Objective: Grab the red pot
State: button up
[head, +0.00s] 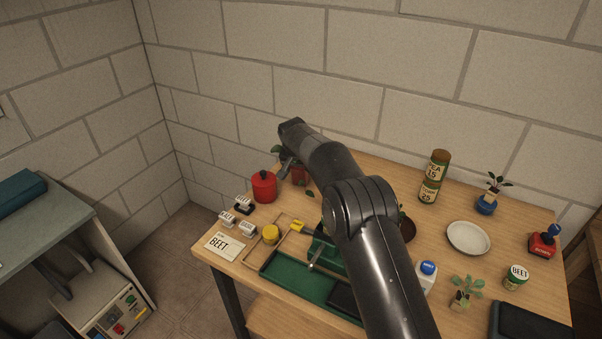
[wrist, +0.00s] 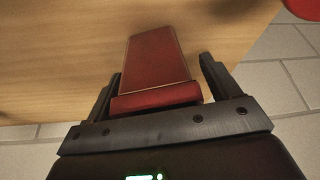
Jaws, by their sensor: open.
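My gripper is open, one finger on each side of the pot. A gap shows at the right finger; the left finger is close to the rim, and I cannot tell whether it touches.
A red lidded canister (head: 264,187) stands just left of the pot; a red edge (wrist: 304,7) shows at the wrist view's top right. The block wall (head: 240,90) is close behind.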

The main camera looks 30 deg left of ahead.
jog(key=shift+w+f, duration=0.2)
jog(key=shift+f, duration=0.3)
jog(key=shift+c, duration=0.5)
jog(key=c, duration=1.1)
